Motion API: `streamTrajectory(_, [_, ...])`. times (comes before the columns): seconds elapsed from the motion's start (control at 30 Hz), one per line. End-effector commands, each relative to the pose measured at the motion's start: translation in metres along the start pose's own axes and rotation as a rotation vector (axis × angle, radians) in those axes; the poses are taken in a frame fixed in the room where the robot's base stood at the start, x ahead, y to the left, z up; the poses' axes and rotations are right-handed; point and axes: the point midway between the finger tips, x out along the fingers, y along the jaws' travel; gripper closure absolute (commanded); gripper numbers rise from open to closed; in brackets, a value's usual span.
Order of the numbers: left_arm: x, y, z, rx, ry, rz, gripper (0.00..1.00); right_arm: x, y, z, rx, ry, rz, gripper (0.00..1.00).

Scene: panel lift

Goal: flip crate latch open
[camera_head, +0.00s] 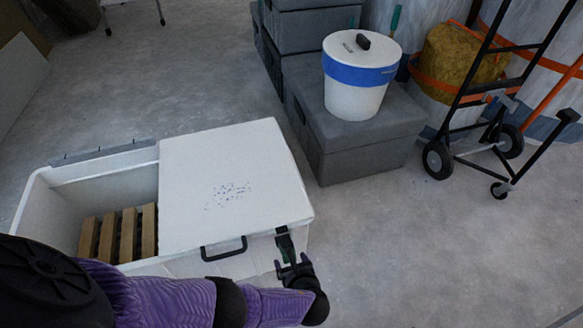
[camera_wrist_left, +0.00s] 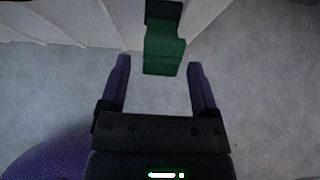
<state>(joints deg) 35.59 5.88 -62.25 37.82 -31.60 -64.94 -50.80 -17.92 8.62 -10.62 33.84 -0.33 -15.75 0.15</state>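The white crate (camera_head: 30,208) stands on the floor at the lower left, with a white lid panel (camera_head: 228,185) over its right part. A dark green latch (camera_head: 284,243) sits on the crate's front near its right corner. My left gripper (camera_head: 293,268) is just below and in front of the latch. In the left wrist view the green latch (camera_wrist_left: 164,52) shows beyond and between the two spread fingertips of my left gripper (camera_wrist_left: 163,62). The gripper is open, with nothing seen clamped in it; contact with the latch cannot be told. My right gripper is not in view.
A black handle (camera_head: 223,250) is on the crate's front left of the latch. Wooden slats (camera_head: 128,232) lie in the open left part. Grey boxes (camera_head: 355,130) with a white bucket (camera_head: 357,95) stand behind, and a hand truck (camera_head: 470,120) at right. Floor at lower right is clear.

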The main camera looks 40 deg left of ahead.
Motion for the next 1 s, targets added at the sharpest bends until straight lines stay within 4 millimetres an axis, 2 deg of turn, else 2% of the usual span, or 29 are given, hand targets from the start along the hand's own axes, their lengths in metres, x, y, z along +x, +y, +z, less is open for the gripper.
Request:
streamTrajectory(0.27, [-0.001,0.0,0.001,-0.001,-0.001,0.0,0.18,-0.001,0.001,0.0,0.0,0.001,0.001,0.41])
streamTrajectory(0.37, [-0.017,-0.002,0.005,-0.003,-0.002,-0.004,0.18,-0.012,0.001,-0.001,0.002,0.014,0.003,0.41])
streamTrajectory(0.6, [-0.079,-0.002,0.007,-0.004,-0.002,-0.004,0.18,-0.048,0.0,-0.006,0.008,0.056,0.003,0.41])
streamTrajectory(0.7, [-0.094,-0.002,0.005,-0.003,-0.002,-0.003,0.18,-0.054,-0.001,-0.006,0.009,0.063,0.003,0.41])
streamTrajectory(0.8, [-0.1,-0.001,0.002,-0.002,-0.001,-0.001,0.18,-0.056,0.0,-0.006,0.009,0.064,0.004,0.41])
streamTrajectory(1.0, [-0.099,0.0,0.0,0.0,0.0,0.0,0.18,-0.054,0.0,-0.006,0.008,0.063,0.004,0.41])
